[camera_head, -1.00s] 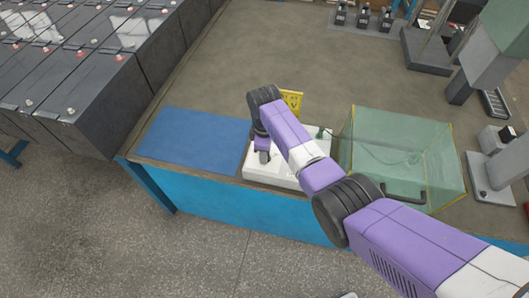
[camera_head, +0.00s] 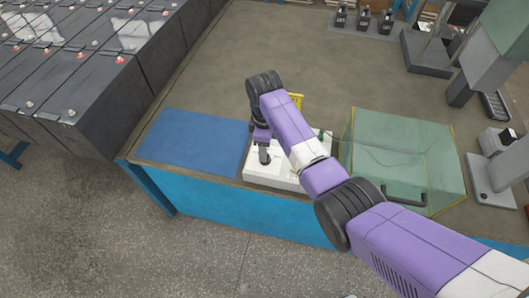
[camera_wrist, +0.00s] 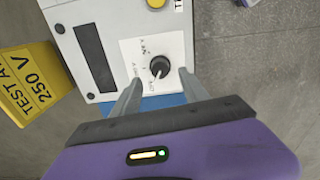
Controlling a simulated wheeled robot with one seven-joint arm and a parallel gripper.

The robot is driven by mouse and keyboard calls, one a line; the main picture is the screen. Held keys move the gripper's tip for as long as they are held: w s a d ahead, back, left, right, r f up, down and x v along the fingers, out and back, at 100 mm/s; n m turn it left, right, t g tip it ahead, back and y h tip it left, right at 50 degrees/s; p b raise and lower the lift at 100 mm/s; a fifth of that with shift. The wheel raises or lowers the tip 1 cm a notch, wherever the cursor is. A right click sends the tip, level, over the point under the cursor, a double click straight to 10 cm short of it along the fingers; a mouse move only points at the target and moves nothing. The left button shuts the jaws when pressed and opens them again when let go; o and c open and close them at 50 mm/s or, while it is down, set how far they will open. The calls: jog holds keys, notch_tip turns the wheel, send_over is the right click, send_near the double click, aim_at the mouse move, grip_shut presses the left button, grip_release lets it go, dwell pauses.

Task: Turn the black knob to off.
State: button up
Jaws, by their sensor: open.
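The black knob (camera_wrist: 160,67) sits on a white dial plate with small markings, on the light panel of a test box (camera_wrist: 115,14). A pale pointer line on the knob points toward the lower left in the wrist view; the small labels are hard to read. My gripper (camera_wrist: 158,85) is open, its two grey fingers reaching toward the knob, one on each side of its near edge. I cannot tell whether they touch it. In the head view my gripper (camera_head: 264,156) is over the white box (camera_head: 284,178), and my arm hides the knob.
A yellow "TEST AREA 250 V" sign (camera_wrist: 28,84) stands beside the box. A blue mat (camera_head: 190,140) lies left of the box, and a greenish transparent case (camera_head: 400,150) stands to its right. Black batteries (camera_head: 90,90) fill the left side.

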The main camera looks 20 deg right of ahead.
jog(key=shift+r, duration=1.6)
jog(key=shift+w, duration=0.15)
jog(key=w+a+r+m+t, duration=0.2)
jog(key=w+r+m+t, duration=0.25)
jog(key=w+t, duration=0.4)
jog(key=s+d+r+m+t+b, duration=0.1)
jog(key=s+r+m+t+b, duration=0.1)
jog(key=s, duration=2.4)
jog(key=s+d+r+m+t+b, duration=0.1)
jog(key=s+r+m+t, duration=0.3)
jog(key=s, duration=2.2)
jog(key=shift+s+r+m+b, duration=0.3)
jog(key=shift+r+m+b, duration=0.1)
jog(key=shift+r+m, duration=0.2)
